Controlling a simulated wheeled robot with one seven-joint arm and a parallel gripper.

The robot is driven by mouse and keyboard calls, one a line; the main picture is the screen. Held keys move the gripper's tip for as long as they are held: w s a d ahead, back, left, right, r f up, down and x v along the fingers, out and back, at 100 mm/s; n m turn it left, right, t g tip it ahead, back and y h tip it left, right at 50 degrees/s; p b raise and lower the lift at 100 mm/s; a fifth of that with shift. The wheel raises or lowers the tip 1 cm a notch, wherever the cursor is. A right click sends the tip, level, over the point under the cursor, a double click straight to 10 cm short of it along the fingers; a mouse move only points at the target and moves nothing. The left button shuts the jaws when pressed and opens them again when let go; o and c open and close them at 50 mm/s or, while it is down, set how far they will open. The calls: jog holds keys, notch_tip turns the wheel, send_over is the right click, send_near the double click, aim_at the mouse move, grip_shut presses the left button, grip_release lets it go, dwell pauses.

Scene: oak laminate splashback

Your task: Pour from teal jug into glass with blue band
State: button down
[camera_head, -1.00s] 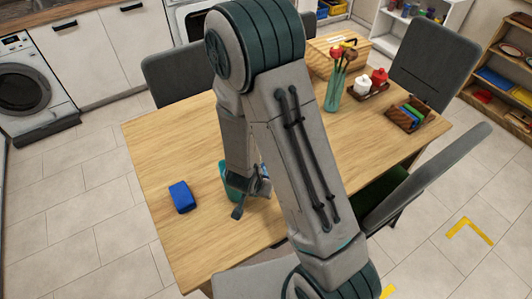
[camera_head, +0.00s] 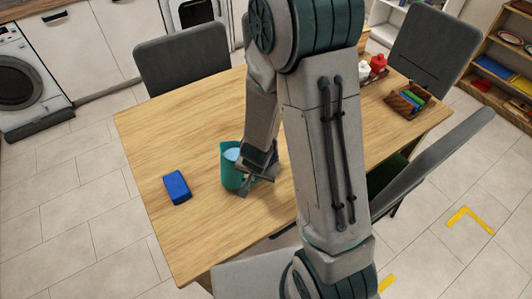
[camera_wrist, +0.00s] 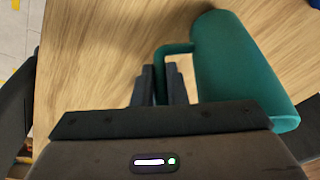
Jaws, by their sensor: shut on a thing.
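The teal jug (camera_head: 229,178) is near the front of the table, and its open top shows something pale blue inside. In the wrist view the jug (camera_wrist: 238,75) fills the right side, its handle (camera_wrist: 176,48) pointing left. My gripper (camera_head: 254,178) is at the jug's right side in the head view. In the wrist view my gripper (camera_wrist: 160,88) is shut on the handle. I cannot tell whether the jug touches the table. I do not see the glass with the blue band; my arm hides part of the table.
A blue block (camera_head: 177,187) lies on the wooden table (camera_head: 160,135), left of the jug. A wooden holder with coloured items (camera_head: 407,98) and a red-and-white pair of containers (camera_head: 371,66) stand at the far right. Grey chairs (camera_head: 181,60) surround the table.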

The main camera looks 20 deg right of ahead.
jog(key=y+b, duration=0.1)
jog(key=d+y+b, duration=0.1)
jog(key=b, duration=0.1)
jog(key=shift+w+d+f+g+y, duration=0.1)
jog(key=shift+w+f+g+y, duration=0.2)
jog(key=shift+f+g, duration=0.1)
jog(key=shift+d+f+y, duration=0.15)
jog(key=shift+d+y, duration=0.05)
jog(key=shift+y, duration=0.1)
dwell(0.4)
jog(key=shift+w+d+r+g+y+p, duration=0.25)
jog(key=shift+d+r+g+y, duration=0.2)
jog(key=shift+y, duration=0.55)
dwell(1.1)
jog(key=shift+r+y+p, duration=0.2)
jog(key=shift+y+p, duration=0.5)
jog(key=shift+p, duration=0.05)
dwell(1.1)
jog(key=shift+s+a+f+g+y, duration=0.15)
jog(key=shift+f+g+y, duration=0.2)
jog(key=shift+y, duration=0.45)
dwell(1.3)
